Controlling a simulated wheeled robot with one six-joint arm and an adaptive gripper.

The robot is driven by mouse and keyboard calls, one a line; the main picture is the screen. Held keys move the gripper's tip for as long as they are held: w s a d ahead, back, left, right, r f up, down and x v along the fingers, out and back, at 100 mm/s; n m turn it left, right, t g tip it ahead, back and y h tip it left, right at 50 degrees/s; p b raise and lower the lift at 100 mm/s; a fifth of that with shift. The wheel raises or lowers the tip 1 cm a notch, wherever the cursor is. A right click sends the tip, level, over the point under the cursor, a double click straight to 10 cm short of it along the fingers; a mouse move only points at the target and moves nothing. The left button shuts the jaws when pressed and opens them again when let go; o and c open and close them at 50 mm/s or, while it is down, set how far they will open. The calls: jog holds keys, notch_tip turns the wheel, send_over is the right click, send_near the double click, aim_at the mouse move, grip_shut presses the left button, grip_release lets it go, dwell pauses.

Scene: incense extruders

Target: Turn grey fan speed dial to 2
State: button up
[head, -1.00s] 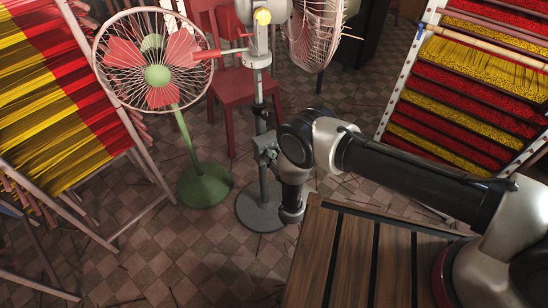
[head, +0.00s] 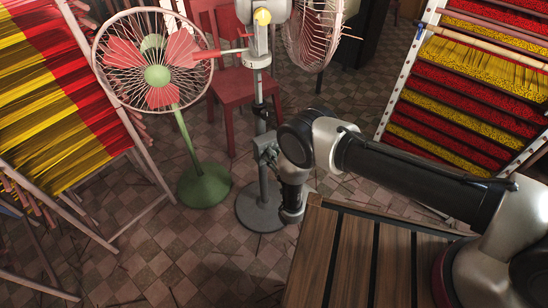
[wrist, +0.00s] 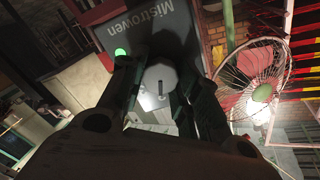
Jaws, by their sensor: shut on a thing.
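The grey fan (head: 263,185) stands on a round grey base at the middle of the head view; the top cuts off its head. In the wrist view its dark control box (wrist: 150,30) bears the name "Mistrowen" and a lit green lamp (wrist: 120,52). The pale round speed dial (wrist: 160,84) has a short dark mark on its face. My gripper (wrist: 160,74) is shut on the dial, one finger on each side. In the head view my gripper (head: 268,152) is beside the pole; the dial is hidden there.
A green and red fan (head: 157,75) stands close on the left, with a red chair (head: 240,90) behind. A slatted wooden table (head: 345,262) is at front right. Racks of red and yellow incense (head: 55,100) stand at both sides. Tiled floor is open at front left.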

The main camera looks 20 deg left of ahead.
jog(key=o, duration=1)
jog(key=shift+d, duration=0.1)
jog(key=v, duration=0.7)
jog(key=shift+s+d, duration=0.1)
jog(key=shift+s, duration=0.1)
jog(key=shift+d, duration=0.1)
